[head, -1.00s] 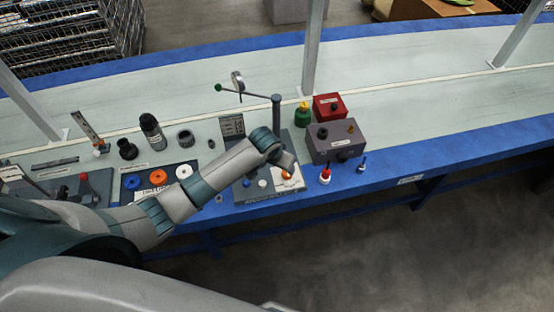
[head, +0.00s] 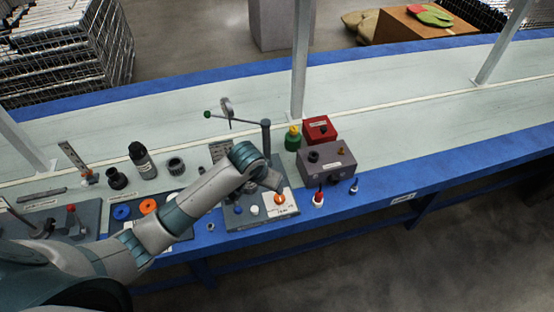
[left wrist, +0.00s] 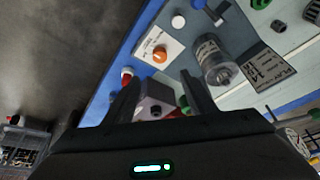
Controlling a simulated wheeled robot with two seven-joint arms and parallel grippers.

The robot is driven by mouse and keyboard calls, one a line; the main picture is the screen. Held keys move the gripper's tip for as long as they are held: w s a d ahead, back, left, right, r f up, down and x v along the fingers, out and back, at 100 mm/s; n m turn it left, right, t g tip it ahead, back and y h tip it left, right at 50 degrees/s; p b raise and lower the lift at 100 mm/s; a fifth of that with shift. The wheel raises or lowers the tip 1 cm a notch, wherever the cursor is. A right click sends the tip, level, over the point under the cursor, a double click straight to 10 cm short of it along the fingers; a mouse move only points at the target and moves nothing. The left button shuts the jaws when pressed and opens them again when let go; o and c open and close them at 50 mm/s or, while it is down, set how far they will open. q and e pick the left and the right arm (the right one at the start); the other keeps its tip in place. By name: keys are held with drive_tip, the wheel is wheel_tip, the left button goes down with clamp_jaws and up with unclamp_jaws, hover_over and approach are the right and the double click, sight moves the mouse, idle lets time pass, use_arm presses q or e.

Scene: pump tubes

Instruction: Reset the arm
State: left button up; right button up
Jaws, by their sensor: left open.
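My left arm reaches in from the left in the head view, over the front of the blue-edged bench (head: 440,185). Its end hangs over a grey panel (head: 235,217), beside a white card with an orange knob (head: 279,198). The fingers are hard to make out there. In the left wrist view my left gripper (left wrist: 158,78) is open, with nothing between its two dark fingers. My right gripper is in neither view.
A grey box (head: 327,162), a red box (head: 319,130) and a green bottle (head: 293,140) stand right of the arm. A post with a green-tipped lever (head: 266,140) rises behind it. Black cylinders (head: 141,160) stand on the left. The right side of the bench is clear.

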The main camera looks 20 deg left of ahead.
use_arm(q)
drive_tip(key=s+d+f, duration=0.1)
drive_tip(key=s, duration=0.6)
drive_tip(key=s+d+f, duration=0.2)
drive_tip(key=s, duration=0.6)
drive_tip(key=s+a+r+g, duration=0.1)
drive_tip(key=s+a, duration=0.2)
drive_tip(key=s, duration=0.6)
drive_tip(key=s+a+r, duration=0.2)
drive_tip(key=s, duration=0.7)
wheel_tip(320, 180, down, 32)
drive_tip(key=r+g+b, duration=0.1)
drive_tip(key=b, duration=0.3)
drive_tip(key=s+a+f+g+b, duration=0.1)
drive_tip(key=s+a+f+b, duration=0.2)
drive_tip(key=s+f, duration=1.6)
wheel_tip(320, 180, down, 4)
drive_tip(key=shift+a+r+g+y+b, duration=0.1)
drive_tip(key=shift+a+g+y+b, duration=0.05)
drive_tip(key=shift+g+y+b, duration=0.2)
